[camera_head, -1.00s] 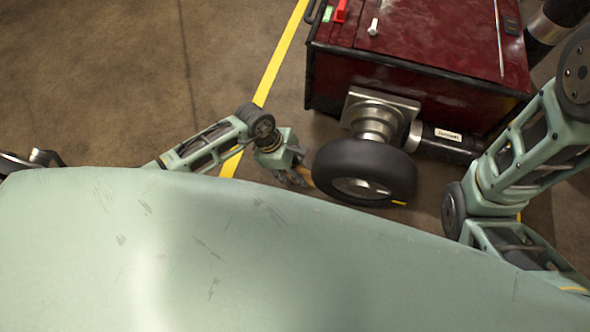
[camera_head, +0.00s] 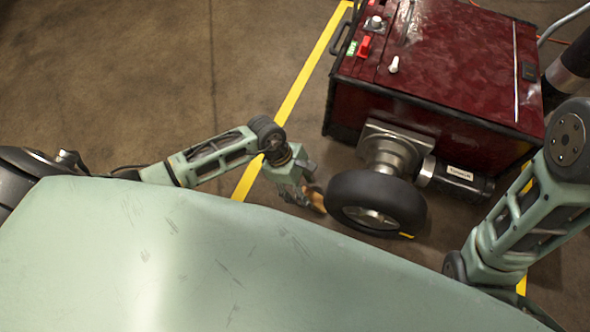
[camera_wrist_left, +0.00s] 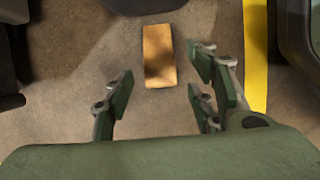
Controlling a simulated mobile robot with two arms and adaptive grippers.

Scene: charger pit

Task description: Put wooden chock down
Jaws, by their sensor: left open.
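The wooden chock (camera_wrist_left: 158,55) is a light orange-brown block lying on the concrete floor in the left wrist view. My left gripper (camera_wrist_left: 160,88) is open; its green fingers stand apart, and the chock lies just ahead of the fingertips, between their lines, with no finger seen touching it. In the head view the chock (camera_head: 317,200) shows partly beside my left gripper (camera_head: 303,192), close to the left side of the black wheel (camera_head: 376,203). My right arm comes in at the right, but its gripper is hidden.
The wheel is attached to a dark red charger box (camera_head: 435,75) with switches on top. A yellow floor line (camera_head: 292,100) runs left of the box. Bare floor (camera_head: 110,80) lies open at the left. My green body covers the lower part.

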